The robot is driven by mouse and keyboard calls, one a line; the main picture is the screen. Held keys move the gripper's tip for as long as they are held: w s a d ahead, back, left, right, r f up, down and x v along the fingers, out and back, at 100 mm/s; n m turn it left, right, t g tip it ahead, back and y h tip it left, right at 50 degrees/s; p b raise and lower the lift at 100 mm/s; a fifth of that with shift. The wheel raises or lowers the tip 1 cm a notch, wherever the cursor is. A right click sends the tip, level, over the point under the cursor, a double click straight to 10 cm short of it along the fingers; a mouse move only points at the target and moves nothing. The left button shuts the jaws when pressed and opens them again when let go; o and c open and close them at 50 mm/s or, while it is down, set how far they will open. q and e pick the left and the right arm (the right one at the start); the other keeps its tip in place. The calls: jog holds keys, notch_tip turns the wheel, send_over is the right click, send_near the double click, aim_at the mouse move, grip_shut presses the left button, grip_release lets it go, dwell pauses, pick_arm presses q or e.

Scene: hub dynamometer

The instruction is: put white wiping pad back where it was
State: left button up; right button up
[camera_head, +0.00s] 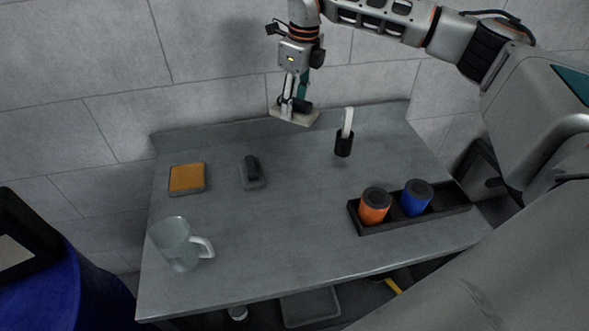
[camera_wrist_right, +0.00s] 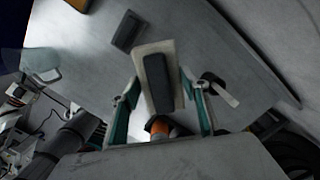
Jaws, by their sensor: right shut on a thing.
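The white wiping pad (camera_head: 284,115) is a flat pale block with a black handle on top. My right gripper (camera_head: 297,102) is shut on its handle and holds it in front of the back wall, over the table's rear edge. It appears to be raised above the tabletop. In the right wrist view the pad (camera_wrist_right: 149,65) and its black handle lie between the two green fingers (camera_wrist_right: 164,93). My left gripper is not in view.
A grey pad with a black handle (camera_head: 255,182) and a yellow-orange sponge (camera_head: 187,178) rest on the table (camera_head: 270,240). A clear pitcher (camera_head: 178,247) stands front left. A black holder with a white-handled tool (camera_head: 344,146) stands back right. A black tray (camera_head: 388,224) holds orange and blue canisters. The centre is clear.

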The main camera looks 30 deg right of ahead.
jog(key=shift+w+d, duration=0.1)
jog(key=shift+f+m, duration=0.3)
jog(key=p, duration=0.1)
send_over(293, 168)
jog(key=f, duration=1.4)
jog(key=shift+s+d+f, duration=0.15)
jog(key=shift+s+f, duration=0.05)
jog(key=shift+f, duration=0.2)
notch_tip(293, 168, down, 4)
jog(key=shift+f+p, duration=0.15)
jog(key=shift+p, duration=0.3)
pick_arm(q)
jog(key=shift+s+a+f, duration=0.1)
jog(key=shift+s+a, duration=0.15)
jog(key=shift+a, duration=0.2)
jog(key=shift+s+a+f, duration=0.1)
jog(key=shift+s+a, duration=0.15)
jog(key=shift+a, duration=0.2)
pick_arm(e)
jog(key=shift+f, duration=0.1)
jog(key=shift+f, duration=0.2)
jog(key=o, duration=1.1)
jog(key=shift+c, duration=0.2)
